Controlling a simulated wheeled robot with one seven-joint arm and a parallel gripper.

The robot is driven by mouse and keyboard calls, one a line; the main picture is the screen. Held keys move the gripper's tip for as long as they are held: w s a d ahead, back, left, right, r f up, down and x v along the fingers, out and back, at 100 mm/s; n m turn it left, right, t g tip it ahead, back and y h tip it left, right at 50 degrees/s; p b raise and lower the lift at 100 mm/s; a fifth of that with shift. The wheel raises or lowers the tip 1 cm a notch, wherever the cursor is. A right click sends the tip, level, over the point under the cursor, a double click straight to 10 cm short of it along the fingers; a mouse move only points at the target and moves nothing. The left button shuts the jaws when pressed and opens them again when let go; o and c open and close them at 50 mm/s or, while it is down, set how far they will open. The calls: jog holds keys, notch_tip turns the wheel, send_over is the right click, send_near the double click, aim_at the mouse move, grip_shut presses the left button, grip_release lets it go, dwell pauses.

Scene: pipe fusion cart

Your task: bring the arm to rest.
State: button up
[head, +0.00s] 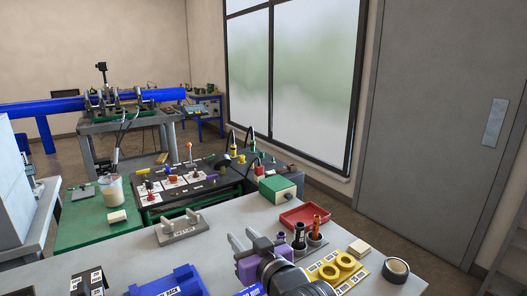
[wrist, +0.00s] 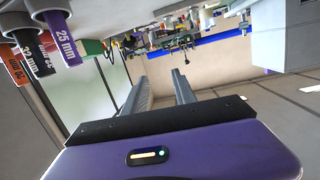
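My gripper (head: 242,238) is low in the head view, over the front part of the grey table (head: 345,215). Its purple body and two grey fingers show, with the dark arm behind them. In the wrist view, my gripper (wrist: 160,76) has its fingers apart, with nothing between them. It is open and empty. The wrist picture appears upside down, with the bench tools along its top.
Near my gripper are dark and orange-topped tools (head: 299,237), a yellow holder (head: 337,268), a red tray (head: 304,216), a tape roll (head: 396,268), a grey block (head: 180,228) and a blue rack (head: 172,285). A blue pipe (head: 40,108) lies on the machine behind.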

jog(key=s+d+f+m+t+h, duration=0.1)
jog(key=s+d+f, duration=0.1)
jog(key=s+d, duration=0.3)
jog(key=s+d+f+m+t+h, duration=0.2)
jog(key=s+d, duration=0.3)
jog(key=s, duration=0.5)
jog(key=s+d+f+m+t+h, duration=0.1)
jog(key=s+d+f+m, duration=0.1)
jog(key=s+d+f, duration=0.2)
jog(key=shift+s+d+t+h, duration=0.15)
jog(key=shift+s+d, duration=0.2)
jog(key=shift+s, duration=0.35)
jog(key=shift+s+d+t+h, duration=0.1)
jog(key=shift+s+d, duration=0.2)
jog(key=shift+s, duration=0.35)
jog(key=shift+s+d+t+h, duration=0.15)
jog(key=shift+s+d, duration=0.2)
jog(key=shift+s, duration=0.35)
jog(key=s+d+f+g+h, duration=0.1)
jog(key=s+d, duration=0.2)
jog(key=s, duration=0.6)
jog(key=s+d+f+g+h, duration=0.1)
jog(key=s+d, duration=0.1)
jog(key=s, duration=0.7)
jog(key=s+d+f+g+h, duration=0.1)
jog(key=s+d+g, duration=0.1)
jog(key=s, duration=0.7)
jog(key=shift+s+d, duration=0.15)
jog(key=shift+d, duration=0.7)
jog(key=shift+f, duration=0.1)
